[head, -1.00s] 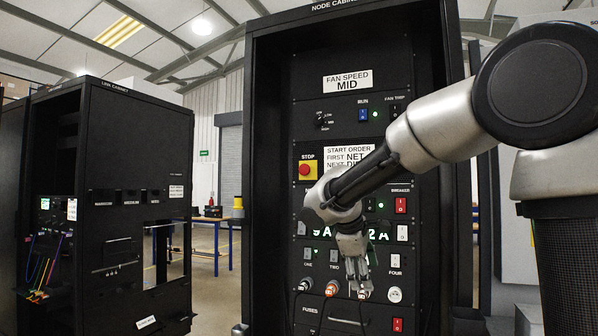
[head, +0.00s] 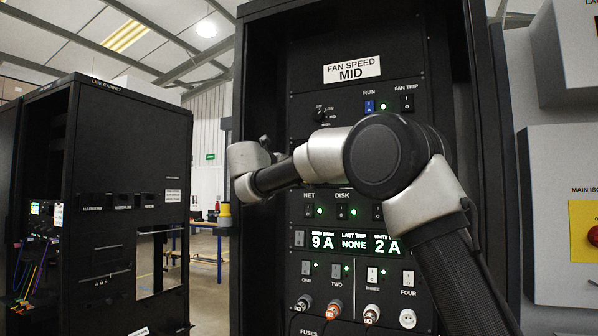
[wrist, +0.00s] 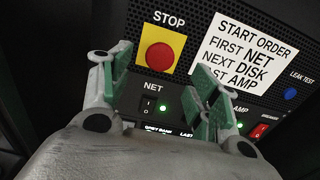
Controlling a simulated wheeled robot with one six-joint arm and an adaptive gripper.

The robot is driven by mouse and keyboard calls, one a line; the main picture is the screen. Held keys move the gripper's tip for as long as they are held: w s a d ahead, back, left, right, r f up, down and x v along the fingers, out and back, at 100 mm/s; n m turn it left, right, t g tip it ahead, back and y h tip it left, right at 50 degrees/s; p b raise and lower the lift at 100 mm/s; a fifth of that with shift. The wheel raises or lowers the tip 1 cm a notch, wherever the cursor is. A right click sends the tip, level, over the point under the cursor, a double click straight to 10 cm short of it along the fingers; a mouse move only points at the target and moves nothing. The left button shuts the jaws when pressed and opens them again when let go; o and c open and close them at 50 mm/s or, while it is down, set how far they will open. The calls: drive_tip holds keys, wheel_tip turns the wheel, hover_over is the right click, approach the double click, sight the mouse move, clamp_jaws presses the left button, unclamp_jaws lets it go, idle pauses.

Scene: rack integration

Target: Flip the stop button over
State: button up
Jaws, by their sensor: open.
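The stop button (wrist: 159,57) is a red round knob on a yellow plate, under a STOP label on the black panel. It shows in the wrist view, just beyond and between the fingertips. In the head view my arm hides it. My gripper (wrist: 166,90) is open and empty, its green-padded fingers spread in front of the panel, one lower left of the button and one lower right. The fingers appear apart from the button, though the exact depth is hard to tell. In the head view the fingers are hidden behind my wrist.
The NET switch (wrist: 148,104) with a green light sits just below the button. A START ORDER label (wrist: 243,52) and a blue leak test button (wrist: 290,94) are to the right. Plugs (head: 333,308) with cables are lower on the node cabinet. A link cabinet (head: 125,145) stands left.

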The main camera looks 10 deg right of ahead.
drive_tip(key=x, duration=0.7)
drive_tip(key=shift+d, duration=0.1)
clamp_jaws()
drive_tip(key=shift+w+d, duration=0.4)
drive_tip(key=shift+w, duration=0.15)
drive_tip(key=shift+c, duration=2)
unclamp_jaws()
drive_tip(key=o, duration=0.4)
